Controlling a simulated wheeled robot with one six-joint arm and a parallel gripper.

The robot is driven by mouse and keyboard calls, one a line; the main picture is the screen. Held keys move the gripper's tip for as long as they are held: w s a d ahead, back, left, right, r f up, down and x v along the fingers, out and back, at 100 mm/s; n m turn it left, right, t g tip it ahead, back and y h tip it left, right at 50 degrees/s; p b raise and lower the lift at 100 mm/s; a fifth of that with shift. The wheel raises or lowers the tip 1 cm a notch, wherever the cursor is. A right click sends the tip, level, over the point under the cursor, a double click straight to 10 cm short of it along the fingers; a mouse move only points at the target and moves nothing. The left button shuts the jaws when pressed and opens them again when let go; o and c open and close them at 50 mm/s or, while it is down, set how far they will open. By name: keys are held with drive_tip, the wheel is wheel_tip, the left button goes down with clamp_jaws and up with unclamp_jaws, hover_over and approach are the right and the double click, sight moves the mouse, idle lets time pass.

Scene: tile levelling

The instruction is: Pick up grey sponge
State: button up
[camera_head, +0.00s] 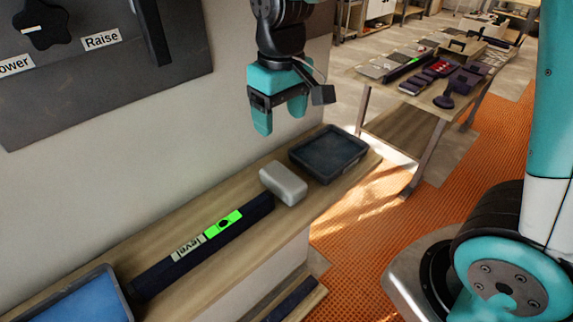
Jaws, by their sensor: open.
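The grey sponge (283,184) is a light, rounded block on the wooden shelf (318,210). It lies between the far end of the level and a dark tray. My gripper (280,122) has teal fingers pointing down. It is open and empty, above the shelf and apart from the sponge, near the wall.
A black level (160,276) with a green middle lies along the shelf. A dark empty tray (338,150) stands just beyond the sponge. A blue-filled tray (122,292) is at the near left. A table (372,76) with several tools stands at the back. The wall borders the shelf's left side.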

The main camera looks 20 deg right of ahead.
drive_tip(key=p, duration=0.2)
approach(283, 175)
drive_tip(key=f, duration=0.5)
drive_tip(key=shift+a+f, duration=0.1)
drive_tip(key=shift+a, duration=0.3)
drive_tip(key=shift+d+f+p, duration=0.2)
drive_tip(key=shift+f+p, duration=0.9)
drive_tip(key=shift+f, duration=1.6)
drive_tip(key=c, duration=0.7)
